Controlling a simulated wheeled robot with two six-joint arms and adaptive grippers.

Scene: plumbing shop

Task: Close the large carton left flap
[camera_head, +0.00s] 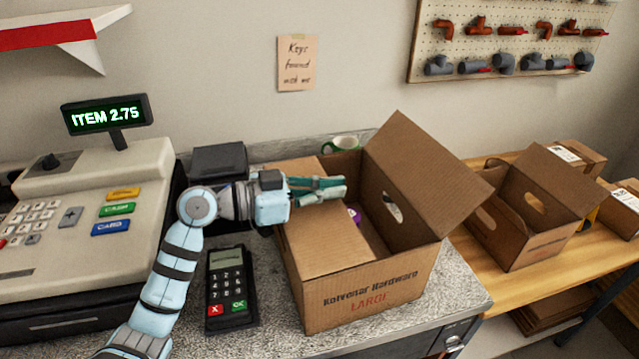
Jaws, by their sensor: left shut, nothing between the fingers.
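My left gripper (340,188) reaches in from the left, shut and empty, over the left flap. I cannot tell whether its fingers touch the flap. Part of a purple item (355,215) shows inside the carton. My right gripper is not in view.
A cash register (85,220) and a card terminal (230,287) stand left of the carton. A green and white mug (341,143) is behind it. A smaller open carton (530,235) and several boxes sit on the wooden bench at right.

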